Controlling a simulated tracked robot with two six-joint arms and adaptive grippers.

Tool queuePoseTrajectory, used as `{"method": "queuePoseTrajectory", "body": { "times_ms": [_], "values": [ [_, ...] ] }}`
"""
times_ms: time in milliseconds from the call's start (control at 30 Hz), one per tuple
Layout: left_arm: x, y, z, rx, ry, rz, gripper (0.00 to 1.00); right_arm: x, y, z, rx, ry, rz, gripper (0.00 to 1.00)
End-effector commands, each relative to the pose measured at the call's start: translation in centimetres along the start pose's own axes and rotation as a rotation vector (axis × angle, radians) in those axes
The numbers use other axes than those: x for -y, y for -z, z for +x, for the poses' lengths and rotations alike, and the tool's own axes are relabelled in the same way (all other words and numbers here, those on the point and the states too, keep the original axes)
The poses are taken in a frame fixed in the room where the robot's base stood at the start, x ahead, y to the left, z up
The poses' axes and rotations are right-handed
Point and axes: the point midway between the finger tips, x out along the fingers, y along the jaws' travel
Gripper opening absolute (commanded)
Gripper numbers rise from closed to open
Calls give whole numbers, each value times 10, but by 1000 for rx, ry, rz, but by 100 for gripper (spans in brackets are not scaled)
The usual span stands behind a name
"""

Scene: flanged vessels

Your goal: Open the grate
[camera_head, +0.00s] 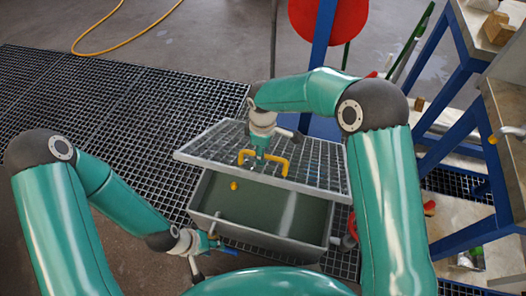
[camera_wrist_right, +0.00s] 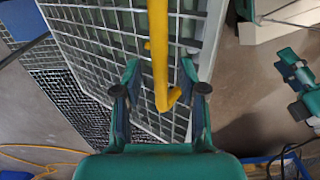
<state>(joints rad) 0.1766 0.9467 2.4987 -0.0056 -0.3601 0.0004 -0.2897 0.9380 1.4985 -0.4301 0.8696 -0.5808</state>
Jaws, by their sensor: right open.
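The grate (camera_head: 315,165) is a grey metal grid with a yellow handle (camera_head: 275,161). It sits over the grey tank (camera_head: 265,235), its near edge apparently raised, and the tank's dark green inside shows below that edge. My right gripper (camera_head: 260,152) is at the handle. In the right wrist view the right gripper (camera_wrist_right: 160,80) is open, with the yellow handle (camera_wrist_right: 160,60) between its fingers and the grate (camera_wrist_right: 115,35) behind; I cannot tell whether they touch. My left gripper (camera_head: 208,250) is by the tank's near left corner; its finger gap is unclear.
A small yellow knob (camera_head: 234,186) shows inside the tank opening. Dark floor grating (camera_head: 100,110) lies left. A blue post with a red disc (camera_head: 330,18) stands behind the tank. A blue-framed bench (camera_head: 460,70) stands right. A yellow hose (camera_head: 120,40) lies on the floor behind.

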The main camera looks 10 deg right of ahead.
Motion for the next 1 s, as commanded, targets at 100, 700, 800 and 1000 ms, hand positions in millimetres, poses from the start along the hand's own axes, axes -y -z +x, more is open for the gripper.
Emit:
{"method": "queuePoseTrajectory", "body": {
  "times_ms": [100, 700, 800, 1000],
  "values": [
    [0, 0, 0, 0, 0, 0, 40, 0, 0, 1, 0, 0, 0, 41],
    [0, 0, 0, 0, 0, 0, 40, 0, 0, 0, 0, -1, 0, 0],
    [0, 0, 0, 0, 0, 0, 40, -1, 0, 0, -1, -1, 0, 0],
    [-6, 0, -18, 0, 0, 0, 40, -18, 1, -21, -3, -7, 4, 0]
  ]
}}
